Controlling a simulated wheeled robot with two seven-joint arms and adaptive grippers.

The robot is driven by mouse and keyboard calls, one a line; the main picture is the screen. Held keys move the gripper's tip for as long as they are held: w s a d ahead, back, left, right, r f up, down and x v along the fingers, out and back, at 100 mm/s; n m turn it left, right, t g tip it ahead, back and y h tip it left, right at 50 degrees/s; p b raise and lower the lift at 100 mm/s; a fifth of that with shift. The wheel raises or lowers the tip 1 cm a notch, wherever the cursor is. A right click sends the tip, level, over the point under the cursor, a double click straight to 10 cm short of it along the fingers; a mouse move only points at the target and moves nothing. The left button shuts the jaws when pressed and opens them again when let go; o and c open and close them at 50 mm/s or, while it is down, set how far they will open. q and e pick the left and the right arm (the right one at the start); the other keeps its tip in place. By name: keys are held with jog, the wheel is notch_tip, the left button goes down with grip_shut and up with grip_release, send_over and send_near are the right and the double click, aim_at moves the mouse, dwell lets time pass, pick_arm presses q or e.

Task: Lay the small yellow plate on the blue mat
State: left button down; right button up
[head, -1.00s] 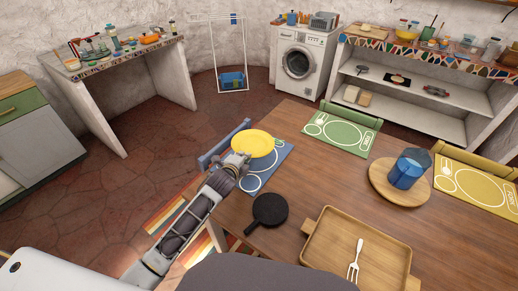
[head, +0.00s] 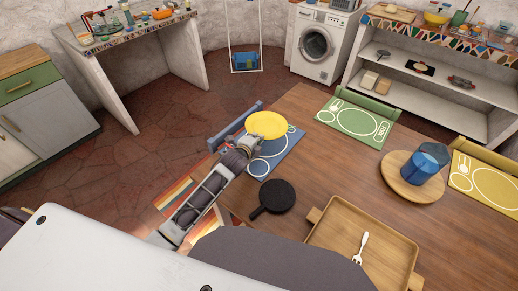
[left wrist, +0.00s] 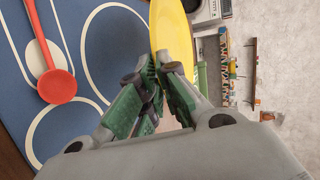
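The small yellow plate (head: 267,124) is held over the far side of the blue mat (head: 288,150), which lies at the table's left edge. My left gripper (head: 251,144) is at the plate's near edge. In the left wrist view its green-padded fingers (left wrist: 163,88) are closed on the plate's rim (left wrist: 168,32). The plate shows nearly edge-on there, apart from the mat (left wrist: 85,125) with its white outlines. The plate hides part of the mat in the head view. My right gripper is not in view.
A red spoon (left wrist: 57,84) lies on the mat in the left wrist view. A black pan (head: 277,196), a wooden tray (head: 335,240) with a fork, a round board (head: 398,185) with a blue mug (head: 425,163), and a green mat (head: 355,121) occupy the table.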

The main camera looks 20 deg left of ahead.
pick_arm(q)
notch_tip(320, 180, down, 4)
jog(key=shift+r, duration=0.2)
jog(key=shift+f, duration=0.25)
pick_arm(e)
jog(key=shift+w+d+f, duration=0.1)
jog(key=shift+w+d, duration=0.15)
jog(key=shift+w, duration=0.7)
pick_arm(q)
jog(key=shift+f, duration=0.15)
notch_tip(320, 180, down, 2)
jog(key=shift+f+b, duration=0.2)
jog(key=shift+b, duration=0.1)
jog(key=shift+f, duration=0.6)
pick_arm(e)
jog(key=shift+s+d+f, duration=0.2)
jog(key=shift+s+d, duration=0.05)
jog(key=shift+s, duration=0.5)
